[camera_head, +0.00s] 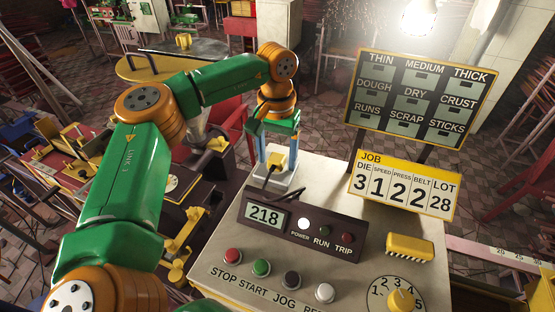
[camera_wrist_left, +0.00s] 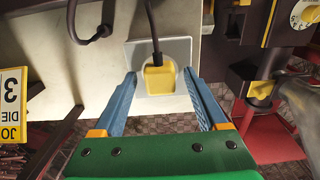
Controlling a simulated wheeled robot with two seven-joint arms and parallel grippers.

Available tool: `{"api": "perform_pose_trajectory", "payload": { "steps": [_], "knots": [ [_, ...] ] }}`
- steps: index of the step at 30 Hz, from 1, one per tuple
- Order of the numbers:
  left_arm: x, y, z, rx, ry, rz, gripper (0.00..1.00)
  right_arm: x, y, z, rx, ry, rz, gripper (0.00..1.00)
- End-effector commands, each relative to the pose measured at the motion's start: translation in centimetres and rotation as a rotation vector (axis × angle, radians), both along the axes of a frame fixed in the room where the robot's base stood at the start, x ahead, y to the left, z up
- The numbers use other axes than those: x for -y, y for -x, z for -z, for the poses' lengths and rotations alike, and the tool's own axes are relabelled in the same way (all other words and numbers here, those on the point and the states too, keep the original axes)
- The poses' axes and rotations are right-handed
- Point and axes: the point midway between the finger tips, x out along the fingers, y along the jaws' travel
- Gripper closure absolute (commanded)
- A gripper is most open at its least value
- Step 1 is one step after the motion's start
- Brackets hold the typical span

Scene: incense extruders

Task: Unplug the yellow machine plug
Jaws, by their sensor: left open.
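The yellow machine plug (camera_head: 275,163) sits on a pale square socket plate (camera_head: 290,190) at the far left corner of the control bench. It also shows in the left wrist view (camera_wrist_left: 158,78), with a dark cable (camera_wrist_left: 152,25) running from it. My left gripper (camera_head: 275,160) is above the plate. Its two blue fingers stand either side of the plug, open, with gaps visible between plug and fingers in the left wrist view (camera_wrist_left: 163,85). The plug appears seated on the plate. My right gripper is not in view.
The bench has a display box (camera_head: 303,229) reading 218, a row of buttons (camera_head: 262,267), a yellow block (camera_head: 409,247) and a yellow dial (camera_head: 401,299). A JOB sign (camera_head: 403,187) and dark board (camera_head: 420,97) stand behind. Brown machinery (camera_head: 205,200) with yellow parts is left of the bench.

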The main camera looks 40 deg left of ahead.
Motion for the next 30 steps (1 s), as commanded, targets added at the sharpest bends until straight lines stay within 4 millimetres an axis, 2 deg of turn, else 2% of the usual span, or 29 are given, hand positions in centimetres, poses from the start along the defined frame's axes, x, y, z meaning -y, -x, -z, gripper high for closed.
{"api": "perform_pose_trajectory", "payload": {
  "steps": [9, 15, 17, 18, 30],
  "knots": [
    [-0.01, 0.00, -0.02, 0.000, 0.000, 0.000, 0.25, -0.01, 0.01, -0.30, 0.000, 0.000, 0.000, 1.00],
    [-0.01, 0.00, -0.02, 0.000, 0.000, 0.000, 0.79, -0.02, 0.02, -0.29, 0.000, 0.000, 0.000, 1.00],
    [-0.01, 0.00, -0.02, 0.000, 0.000, 0.000, 0.95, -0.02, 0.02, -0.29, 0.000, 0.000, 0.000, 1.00],
    [-0.01, 0.00, -0.02, 0.000, 0.000, 0.000, 1.00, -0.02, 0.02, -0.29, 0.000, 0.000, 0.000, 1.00],
    [0.00, 0.01, -0.63, 0.000, 0.001, 0.000, 1.00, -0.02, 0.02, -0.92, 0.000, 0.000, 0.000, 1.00]
  ]
}}
